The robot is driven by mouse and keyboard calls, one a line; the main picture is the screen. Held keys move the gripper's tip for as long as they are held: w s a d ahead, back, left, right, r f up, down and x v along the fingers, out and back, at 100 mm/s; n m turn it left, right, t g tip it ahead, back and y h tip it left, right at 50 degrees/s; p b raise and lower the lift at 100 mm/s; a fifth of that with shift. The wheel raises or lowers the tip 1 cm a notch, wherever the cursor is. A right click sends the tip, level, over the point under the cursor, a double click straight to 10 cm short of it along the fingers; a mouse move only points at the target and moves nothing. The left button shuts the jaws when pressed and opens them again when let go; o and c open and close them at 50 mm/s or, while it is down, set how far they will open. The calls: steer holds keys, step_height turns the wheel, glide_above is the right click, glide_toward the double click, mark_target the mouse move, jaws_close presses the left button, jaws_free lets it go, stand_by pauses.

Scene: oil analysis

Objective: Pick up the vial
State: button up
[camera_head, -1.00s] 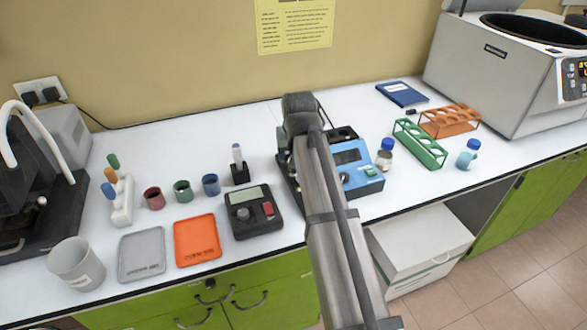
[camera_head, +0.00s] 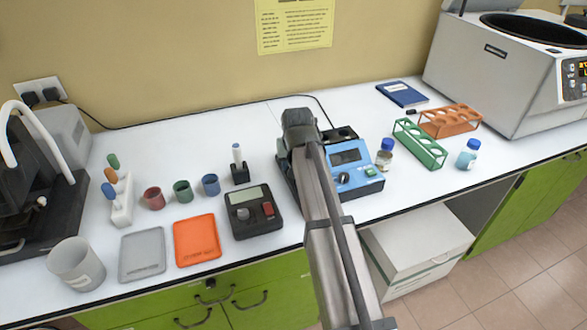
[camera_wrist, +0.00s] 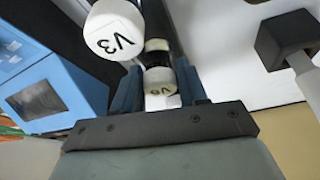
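In the wrist view, two white-capped vials show. The cap marked V3 (camera_wrist: 113,30) is large and near, left of and above the fingers. A second cap (camera_wrist: 160,82), its mark hard to read, lies between the two blue fingers of my gripper (camera_wrist: 159,68). The fingers sit close along both sides of this cap; whether they press on it I cannot tell. In the head view my arm and wrist stand over the left part of the blue and black instrument (camera_head: 352,165) and hide the fingers and these vials.
The instrument's blue face is left in the wrist view. Left of my arm are a dark device with a display (camera_head: 252,212), a small black holder (camera_head: 240,172), an orange tray (camera_head: 196,240) and a grey tray (camera_head: 142,253). Right are two bottles (camera_head: 384,158) (camera_head: 467,155) and a green rack (camera_head: 420,146).

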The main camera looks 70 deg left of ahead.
steer(key=c, duration=0.7)
steer(key=shift+r, duration=0.1)
step_height(320, 180, up, 8)
steer(key=shift+r, duration=0.2)
steer(key=shift+w+r, duration=0.15)
steer(key=shift+r, duration=0.2)
steer(key=shift+m, duration=0.5)
steer(key=w, duration=0.2)
steer(key=w+r, duration=0.1)
steer(key=w, duration=0.5)
steer(key=shift+w+d+r, duration=0.1)
steer(key=shift+d+r, duration=0.2)
steer(key=shift+d, duration=0.1)
steer(key=w+a+r+n, duration=0.1)
steer(key=w+a+r, duration=0.2)
steer(key=w, duration=0.7)
steer(key=shift+a+r, duration=0.2)
steer(key=shift+a, duration=1.2)
